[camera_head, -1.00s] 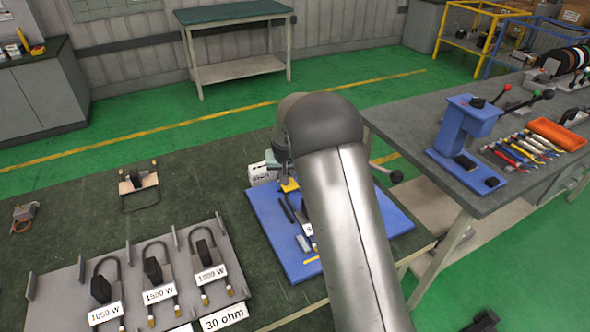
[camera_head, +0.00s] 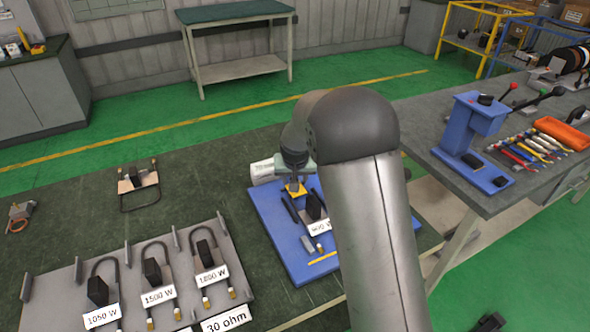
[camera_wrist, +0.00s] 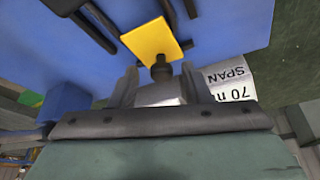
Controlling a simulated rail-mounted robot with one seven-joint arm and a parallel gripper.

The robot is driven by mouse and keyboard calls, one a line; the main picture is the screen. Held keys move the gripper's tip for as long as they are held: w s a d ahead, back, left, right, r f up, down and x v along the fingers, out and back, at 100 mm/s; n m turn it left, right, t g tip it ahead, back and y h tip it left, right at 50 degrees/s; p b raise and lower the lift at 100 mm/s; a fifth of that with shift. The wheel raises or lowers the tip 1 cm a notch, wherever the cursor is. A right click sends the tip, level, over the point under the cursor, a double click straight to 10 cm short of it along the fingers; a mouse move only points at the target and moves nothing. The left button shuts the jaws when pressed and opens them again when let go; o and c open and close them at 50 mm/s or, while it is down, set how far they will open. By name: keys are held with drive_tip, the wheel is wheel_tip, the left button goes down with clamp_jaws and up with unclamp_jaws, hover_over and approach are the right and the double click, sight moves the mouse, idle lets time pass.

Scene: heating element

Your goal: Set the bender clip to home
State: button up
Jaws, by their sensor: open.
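The blue bender board (camera_head: 268,218) lies on the dark green bench. On it is a yellow plate (camera_head: 295,188) with a dark knob, seemingly the bender clip. In the wrist view the yellow plate (camera_wrist: 150,42) is ahead of my gripper (camera_wrist: 161,82). Its dark knob (camera_wrist: 161,70) shows between my two open fingers, with visible space on both sides. I cannot tell the height gap. A heating element with a black block (camera_head: 315,205) and a white label sits on the board, partly hidden by my arm in the head view.
A white label reading "SPAN" (camera_wrist: 230,80) is close right of my fingers in the wrist view. A grey rack (camera_head: 65,285) with several labelled elements stands left of the board. A blue press (camera_head: 473,125) is on the right bench.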

drive_tip(key=b+v, duration=0.2)
drive_tip(key=v, duration=1.5)
drive_tip(key=s+d+f+g, duration=0.1)
drive_tip(key=s+d+f, duration=0.2)
drive_tip(key=s, duration=0.7)
drive_tip(key=s+d+f+g, duration=0.1)
drive_tip(key=s+d+f, duration=0.2)
drive_tip(key=s, duration=0.8)
drive_tip(key=s+d+f+g, duration=0.2)
drive_tip(key=s+d+f, duration=0.1)
drive_tip(key=s, duration=0.8)
drive_tip(key=shift+n, duration=0.3)
